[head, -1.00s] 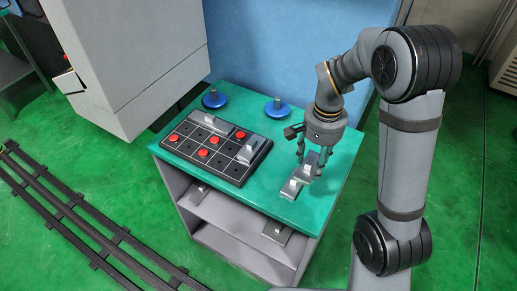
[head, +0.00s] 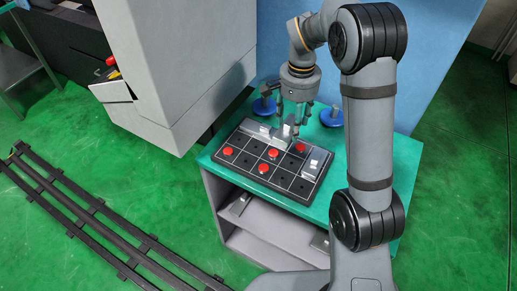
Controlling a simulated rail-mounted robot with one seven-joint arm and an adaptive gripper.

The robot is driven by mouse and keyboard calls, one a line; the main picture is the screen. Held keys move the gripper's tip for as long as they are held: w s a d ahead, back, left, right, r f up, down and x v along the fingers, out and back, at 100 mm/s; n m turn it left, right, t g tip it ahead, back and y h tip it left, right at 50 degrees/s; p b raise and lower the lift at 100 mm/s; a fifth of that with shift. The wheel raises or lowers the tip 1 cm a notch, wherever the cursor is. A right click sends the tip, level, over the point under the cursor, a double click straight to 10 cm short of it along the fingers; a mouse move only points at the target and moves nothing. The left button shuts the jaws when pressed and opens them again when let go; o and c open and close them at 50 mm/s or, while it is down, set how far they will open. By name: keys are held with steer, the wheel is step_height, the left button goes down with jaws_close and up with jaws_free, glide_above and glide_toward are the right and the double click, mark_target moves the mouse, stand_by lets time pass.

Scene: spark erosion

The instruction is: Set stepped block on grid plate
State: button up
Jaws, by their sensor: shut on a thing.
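The dark grid plate (head: 247,166) lies on the green top of the cabinet, with white lines dividing it into cells. My gripper (head: 288,128) points down over the back part of the plate, shut on a grey stepped block (head: 284,132). The held block is at or just above the plate's back row; I cannot tell whether it touches. The fingers partly hide it. Another grey block (head: 256,128) sits on the back row to its left. A further grey stepped block (head: 316,163) sits at the plate's right end.
Several red discs (head: 273,154) occupy cells of the plate. Two blue round knobs (head: 332,117) stand behind it. Grey parts (head: 237,206) lie on the shelf below. A large grey machine housing (head: 190,75) stands left. My arm hides much of the table's right side.

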steer(key=p, duration=0.3)
glide_above(255, 154)
step_height(255, 154, down, 7)
steer(key=shift+r, duration=0.15)
step_height(255, 154, down, 4)
steer(key=shift+r+p, duration=0.1)
steer(key=shift+p, duration=0.5)
steer(key=shift+f, duration=0.2)
steer(key=shift+f+b, duration=0.15)
steer(key=shift+b, duration=0.15)
steer(key=o, duration=1.4)
